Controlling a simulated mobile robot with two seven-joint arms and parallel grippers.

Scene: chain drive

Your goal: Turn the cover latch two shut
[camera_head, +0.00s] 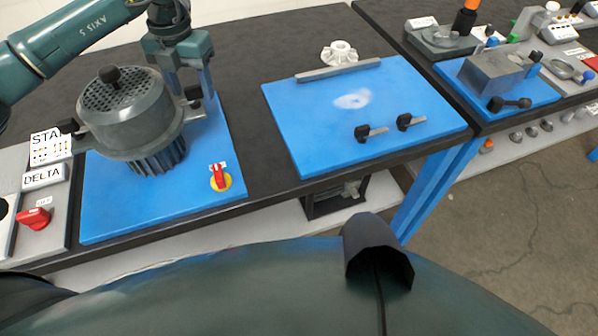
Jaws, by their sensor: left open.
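A grey drum-shaped housing with a perforated round cover (120,92) stands on the left blue board. A black knob (110,73) tops the cover. Black-ended levers stick out at its left side (68,126) and right side (194,92); no number shows on them, so I cannot tell which is latch two. My left gripper (190,92) points down at the housing's right side, open, with its fingers close to the right lever. I cannot tell whether they touch it. My right gripper is not in view.
A red switch on a yellow disc (220,178) sits on the left board (115,215). The middle blue board (300,125) carries two black-knobbed levers (370,132) and a grey bar (338,70). A white hub (340,52) lies behind it. Dark bench top between the boards is clear.

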